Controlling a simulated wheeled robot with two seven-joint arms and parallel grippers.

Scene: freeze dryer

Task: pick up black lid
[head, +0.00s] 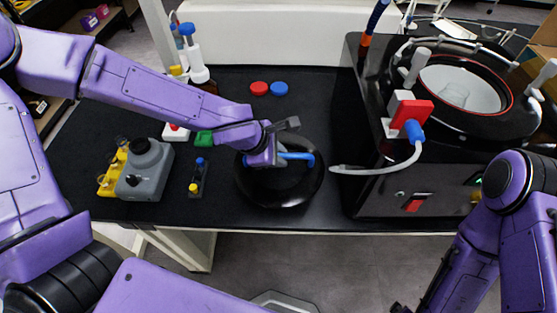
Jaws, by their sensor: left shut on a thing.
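The black lid (284,190) is a round, glossy black disc near the front edge of the black bench, left of the freeze dryer. A blue piece (300,156) sticks up at its upper part. My left gripper (279,152) comes in from the upper left and is shut on the lid at this blue piece; its fingers are partly hidden. I cannot tell whether the lid still touches the bench. My right arm is at the lower right. Only a small dark part of what looks like its gripper (399,308) shows at the bottom edge.
The freeze dryer (385,190), with its round open chamber, stands at right; a white hose (385,168) hangs over its front. A red cap (259,88) and a blue cap (280,88) lie behind the lid. A grey device (145,170) and a small dark rack (198,178) stand left.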

